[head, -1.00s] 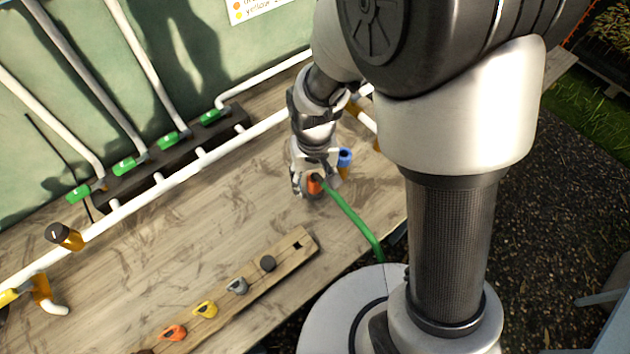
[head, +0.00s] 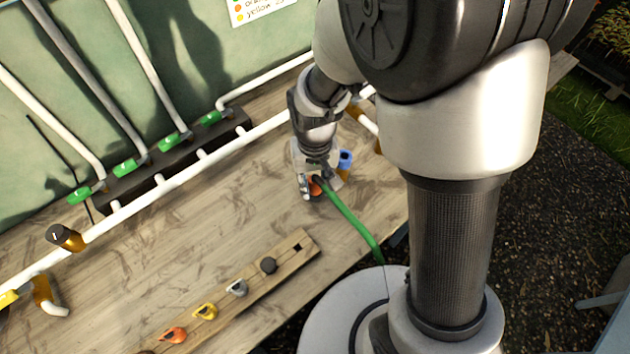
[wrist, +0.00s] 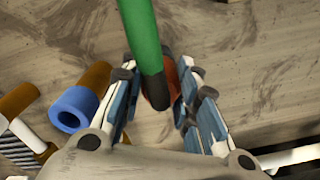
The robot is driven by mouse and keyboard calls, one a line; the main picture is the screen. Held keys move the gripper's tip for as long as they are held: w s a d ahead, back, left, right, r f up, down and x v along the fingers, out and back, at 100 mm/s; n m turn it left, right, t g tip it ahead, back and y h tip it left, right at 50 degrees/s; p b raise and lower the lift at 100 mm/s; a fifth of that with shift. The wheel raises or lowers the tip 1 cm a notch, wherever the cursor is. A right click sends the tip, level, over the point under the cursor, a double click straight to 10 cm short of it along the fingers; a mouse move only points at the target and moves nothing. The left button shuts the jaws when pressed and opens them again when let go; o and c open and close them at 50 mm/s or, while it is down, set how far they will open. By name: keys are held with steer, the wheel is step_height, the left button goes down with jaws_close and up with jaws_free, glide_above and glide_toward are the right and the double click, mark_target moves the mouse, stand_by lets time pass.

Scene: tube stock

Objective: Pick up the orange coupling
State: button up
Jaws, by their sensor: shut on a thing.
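The orange coupling (head: 316,188) is at the end of a green hose (head: 350,224), over the right part of the bench. My gripper (head: 311,190) is shut on it, with a finger on each side. I cannot tell whether the coupling touches the bench top.
A blue-ended fitting (wrist: 74,108) stands close beside my gripper. A wooden strip (head: 292,252) with several coloured pieces lies at the bench front. White pipes (head: 160,188) and green-handled valves (head: 125,167) line the back. The middle of the bench is clear.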

step_height(320, 180, up, 20)
steer(key=p, duration=0.6)
steer(key=shift+p, duration=0.35)
steer(key=shift+f, duration=0.1)
step_height(320, 180, up, 5)
steer(key=p, duration=0.4)
